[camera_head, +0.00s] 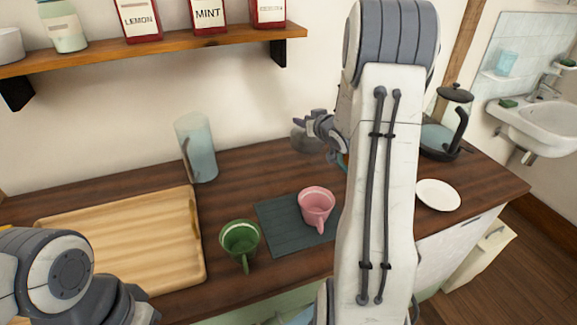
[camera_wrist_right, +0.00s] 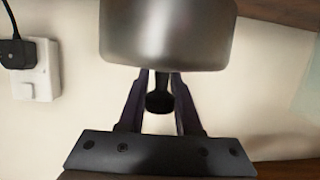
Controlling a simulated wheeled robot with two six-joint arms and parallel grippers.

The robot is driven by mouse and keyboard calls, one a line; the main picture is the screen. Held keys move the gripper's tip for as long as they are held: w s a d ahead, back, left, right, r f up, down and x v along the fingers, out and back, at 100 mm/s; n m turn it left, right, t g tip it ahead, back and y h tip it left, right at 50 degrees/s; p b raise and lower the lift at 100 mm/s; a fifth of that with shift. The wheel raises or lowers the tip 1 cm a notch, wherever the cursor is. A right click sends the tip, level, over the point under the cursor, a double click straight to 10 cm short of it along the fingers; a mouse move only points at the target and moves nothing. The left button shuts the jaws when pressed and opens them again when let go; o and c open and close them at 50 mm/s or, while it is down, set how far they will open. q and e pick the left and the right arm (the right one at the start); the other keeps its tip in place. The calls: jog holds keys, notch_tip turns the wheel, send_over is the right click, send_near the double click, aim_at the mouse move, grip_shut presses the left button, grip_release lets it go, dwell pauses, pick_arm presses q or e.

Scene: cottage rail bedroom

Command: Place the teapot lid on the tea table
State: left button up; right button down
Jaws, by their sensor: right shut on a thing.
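My right gripper (camera_head: 322,127) is near the wall at the back of the dark wooden tabletop (camera_head: 255,165). In the wrist view its two fingers (camera_wrist_right: 160,98) are closed around a black knob. The knob joins a smooth grey metallic piece, which I take to be the teapot lid (camera_wrist_right: 167,35). In the head view the lid (camera_head: 302,140) is a small grey shape beside the fingers, partly hidden. I cannot tell whether it touches the tabletop. My left arm is at the lower left; its dark gripper end (camera_head: 132,303) is cut off by the frame edge.
A black-lidded pot (camera_head: 447,130) and white saucer (camera_head: 438,195) stand right of my arm. A pink cup (camera_head: 316,208) stands on a dark mat (camera_head: 285,235), with a green cup (camera_head: 240,240) beside it. A glass pitcher (camera_head: 197,150) and wooden tray (camera_head: 110,245) are left. A shelf (camera_head: 160,48) overhangs.

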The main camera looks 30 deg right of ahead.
aim_at(315, 146)
jog(key=shift+f, duration=3.4)
jog(key=shift+f+b, duration=0.1)
jog(key=shift+b, duration=0.25)
jog(key=c, duration=0.6)
grip_release()
jog(key=shift+r, duration=0.2)
jog(key=shift+s+a, duration=0.1)
jog(key=shift+s, duration=0.25)
jog(key=v, duration=1.1)
jog(key=shift+s+a+r, duration=0.1)
